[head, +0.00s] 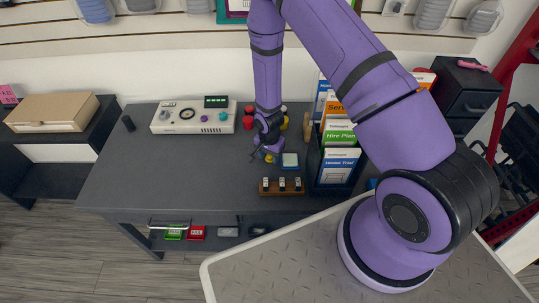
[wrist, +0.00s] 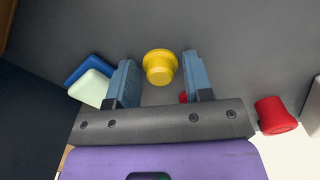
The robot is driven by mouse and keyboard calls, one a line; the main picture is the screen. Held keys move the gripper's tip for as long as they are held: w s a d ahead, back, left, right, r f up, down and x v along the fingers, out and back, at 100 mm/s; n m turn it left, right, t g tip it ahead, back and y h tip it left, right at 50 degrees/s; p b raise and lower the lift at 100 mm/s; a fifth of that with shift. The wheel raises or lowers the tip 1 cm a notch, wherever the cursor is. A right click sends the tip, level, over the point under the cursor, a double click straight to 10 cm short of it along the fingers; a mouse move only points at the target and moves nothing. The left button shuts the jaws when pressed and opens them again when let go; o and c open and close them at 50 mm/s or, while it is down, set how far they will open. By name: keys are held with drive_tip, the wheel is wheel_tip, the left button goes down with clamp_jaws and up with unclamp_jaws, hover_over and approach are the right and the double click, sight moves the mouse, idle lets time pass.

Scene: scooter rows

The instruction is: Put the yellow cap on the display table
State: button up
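A yellow cap (wrist: 160,66) with a flared rim shows between my fingertips in the wrist view, with a small gap on each side. In the head view a bit of yellow (head: 270,158) shows beside my gripper (head: 262,153), low over the dark grey table (head: 120,185). My gripper also shows in the wrist view (wrist: 161,80), its two blue fingers apart and holding nothing. Whether the cap rests on the surface is hard to tell. Which surface is the display table is not marked; a black side table (head: 95,133) stands at the left.
A red cap (wrist: 272,115) lies right of the fingers in the wrist view. A pale pad (wrist: 90,88) is close to the left finger. A folder rack (head: 338,170), a wooden block with small items (head: 282,188) and a control box (head: 193,117) surround my gripper.

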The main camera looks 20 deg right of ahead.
wheel_tip(320, 180, up, 12)
drive_tip(key=r, duration=0.1)
wheel_tip(320, 180, up, 14)
drive_tip(key=n+t, duration=0.1)
drive_tip(key=n, duration=0.1)
hover_over(269, 156)
drive_tip(key=d, duration=0.2)
drive_tip(key=s+d+r+n+t, duration=0.1)
drive_tip(key=s+r, duration=0.1)
drive_tip(key=r, duration=0.5)
drive_tip(key=s+d+r+n+t, duration=0.1)
drive_tip(key=s+r+n, duration=0.15)
drive_tip(key=r, duration=0.55)
drive_tip(key=s+d+r+n+t, duration=0.1)
drive_tip(key=s+r+n, duration=0.1)
drive_tip(key=s+r, duration=0.5)
drive_tip(key=s+d+r+n+t, duration=0.1)
drive_tip(key=s+r+n, duration=0.1)
drive_tip(key=s+r, duration=0.6)
drive_tip(key=shift+s, duration=2.95)
drive_tip(key=shift+d+n, duration=0.1)
drive_tip(key=shift+n, duration=0.15)
